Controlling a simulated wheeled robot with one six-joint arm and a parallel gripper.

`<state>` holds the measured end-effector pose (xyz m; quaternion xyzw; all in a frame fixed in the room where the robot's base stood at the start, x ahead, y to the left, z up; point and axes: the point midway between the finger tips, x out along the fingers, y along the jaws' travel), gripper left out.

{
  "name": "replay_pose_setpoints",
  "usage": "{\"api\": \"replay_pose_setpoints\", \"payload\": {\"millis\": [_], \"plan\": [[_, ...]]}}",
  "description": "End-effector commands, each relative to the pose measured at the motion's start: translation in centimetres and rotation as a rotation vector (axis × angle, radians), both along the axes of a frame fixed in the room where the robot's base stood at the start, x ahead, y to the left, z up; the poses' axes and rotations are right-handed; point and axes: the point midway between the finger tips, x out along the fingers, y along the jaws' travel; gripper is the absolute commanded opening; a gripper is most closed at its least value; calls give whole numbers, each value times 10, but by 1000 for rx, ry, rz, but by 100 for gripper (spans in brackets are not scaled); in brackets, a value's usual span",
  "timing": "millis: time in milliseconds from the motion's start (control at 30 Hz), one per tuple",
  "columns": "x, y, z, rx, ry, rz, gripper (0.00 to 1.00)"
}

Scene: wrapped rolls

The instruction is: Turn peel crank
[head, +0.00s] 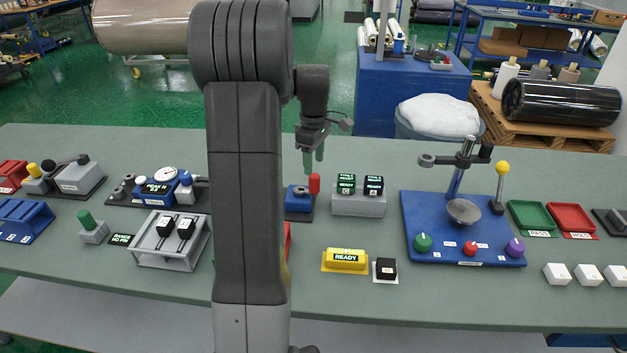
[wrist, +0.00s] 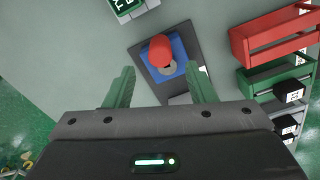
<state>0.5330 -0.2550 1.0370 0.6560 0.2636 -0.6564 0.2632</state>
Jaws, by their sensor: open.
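A small blue unit (head: 297,203) with an upright red knob (head: 314,184) stands on a dark plate near the middle of the bench, just right of my arm. I take it for the peel crank; no label on it is readable. In the wrist view its red knob (wrist: 161,48) and blue base (wrist: 180,50) lie ahead of and between my fingers. My gripper (head: 314,160) is open and empty, with green fingers pointing down above the red knob, apart from it. In the wrist view the open fingers (wrist: 160,78) are spread wide.
Two labelled cubes (head: 360,185) on a grey stand are close right of the unit. A blue test stand (head: 430,235) with a post is farther right. A yellow READY block (head: 345,261) lies in front. Red (wrist: 262,42) and green (wrist: 262,82) racks show at right in the wrist view.

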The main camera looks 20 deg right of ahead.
Motion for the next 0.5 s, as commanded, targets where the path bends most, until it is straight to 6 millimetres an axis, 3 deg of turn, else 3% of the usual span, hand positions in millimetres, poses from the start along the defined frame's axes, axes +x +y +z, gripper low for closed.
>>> {"api": "replay_pose_setpoints", "payload": {"millis": [200, 500], "plan": [[-1, 1, -45, 2, 4, 0, 50], [0, 0, -78, 1, 2, -1, 50]]}}
